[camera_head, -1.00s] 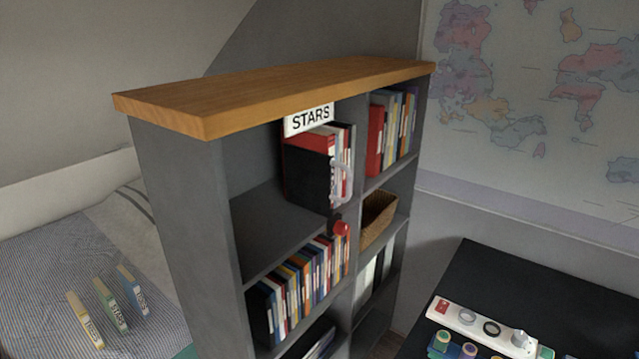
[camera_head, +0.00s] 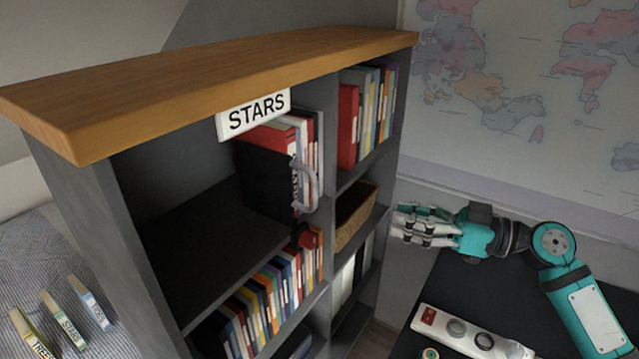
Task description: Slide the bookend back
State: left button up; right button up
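The bookend (camera_head: 265,182) is a black upright plate in the upper left shelf compartment. It stands against the left side of a row of books (camera_head: 311,150), and a grey curved handle (camera_head: 305,184) shows at its front edge. A white STARS sign (camera_head: 254,114) hangs over this compartment. My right gripper (camera_head: 397,222) is right of the shelf unit, apart from the bookend, with its fingers pointing left. Its finger gap is too unclear to judge. My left gripper is out of view.
The upper left compartment (camera_head: 205,240) is bare left of the bookend. The wooden top (camera_head: 200,80) overhangs it. A wicker basket (camera_head: 354,212) and more books are in nearby compartments. A dark desk (camera_head: 440,285) with a white panel (camera_head: 470,333) lies at the right.

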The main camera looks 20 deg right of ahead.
jog(key=r, duration=0.1)
jog(key=p, duration=0.9)
send_near(314, 210)
jog(key=w+a+r, duration=0.1)
jog(key=w+a, duration=0.1)
jog(key=w+a+r, duration=0.1)
jog(key=w+a, duration=0.1)
jog(key=w+a+r, duration=0.1)
jog(key=w+a, duration=0.2)
jog(key=shift+r, duration=0.15)
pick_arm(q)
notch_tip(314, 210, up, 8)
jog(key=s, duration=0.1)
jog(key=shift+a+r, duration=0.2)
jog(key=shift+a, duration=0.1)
pick_arm(e)
jog(key=shift+a, duration=0.2)
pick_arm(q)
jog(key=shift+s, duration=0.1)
pick_arm(e)
grip_shut()
jog(key=shift+w, duration=0.1)
